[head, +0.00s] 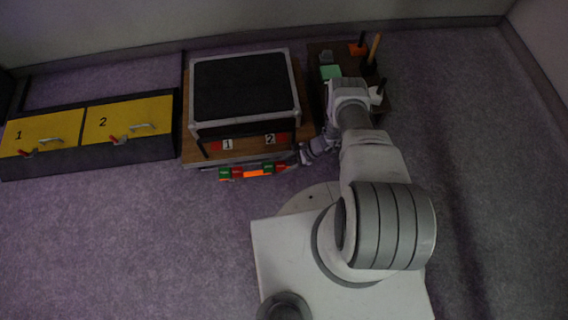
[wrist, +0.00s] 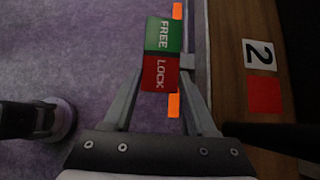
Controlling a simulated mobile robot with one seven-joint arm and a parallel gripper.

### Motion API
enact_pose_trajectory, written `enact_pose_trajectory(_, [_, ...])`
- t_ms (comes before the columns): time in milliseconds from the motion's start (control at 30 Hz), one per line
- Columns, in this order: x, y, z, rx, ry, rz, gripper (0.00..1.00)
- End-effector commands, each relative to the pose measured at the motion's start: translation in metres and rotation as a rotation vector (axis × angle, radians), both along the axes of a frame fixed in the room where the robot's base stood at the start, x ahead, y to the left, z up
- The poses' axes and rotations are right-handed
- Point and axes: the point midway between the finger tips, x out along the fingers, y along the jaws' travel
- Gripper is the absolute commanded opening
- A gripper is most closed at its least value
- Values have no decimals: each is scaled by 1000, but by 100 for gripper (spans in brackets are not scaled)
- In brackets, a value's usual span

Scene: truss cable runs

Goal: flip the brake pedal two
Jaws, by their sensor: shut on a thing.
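Brake pedal two (wrist: 162,36) has a green FREE half and a red LOCK half in the wrist view. In the head view it is the right-hand red and green pedal (head: 269,168) below the cart's 2 label. My gripper (wrist: 163,68) is shut on it, one finger on each side near the red half. In the head view my gripper (head: 303,156) reaches it from the right. I cannot tell clearly which half is pressed down. Another red and green pedal (head: 224,173), below the 1 label, stands to the left.
The wooden cart (head: 200,158) carries a dark framed panel (head: 240,88). Yellow drawers (head: 128,118) marked 1 and 2 stand left. A wooden stand (head: 318,60) with small objects is at right. The floor in front is clear.

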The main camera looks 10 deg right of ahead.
Motion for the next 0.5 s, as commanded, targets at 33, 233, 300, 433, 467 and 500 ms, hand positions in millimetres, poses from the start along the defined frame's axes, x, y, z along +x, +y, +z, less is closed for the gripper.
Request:
enact_pose_trajectory(33, [1,0,0,9,-2,-3,2])
enact_pose_trajectory(233, [1,0,0,15,-3,-1,2])
enact_pose_trajectory(300, [1,0,0,14,-2,-1,2])
enact_pose_trajectory(433, [1,0,0,14,-2,-1,68])
enact_pose_trajectory(467, [1,0,0,14,-2,-1,70])
enact_pose_trajectory(500, [1,0,0,14,-2,-1,70])
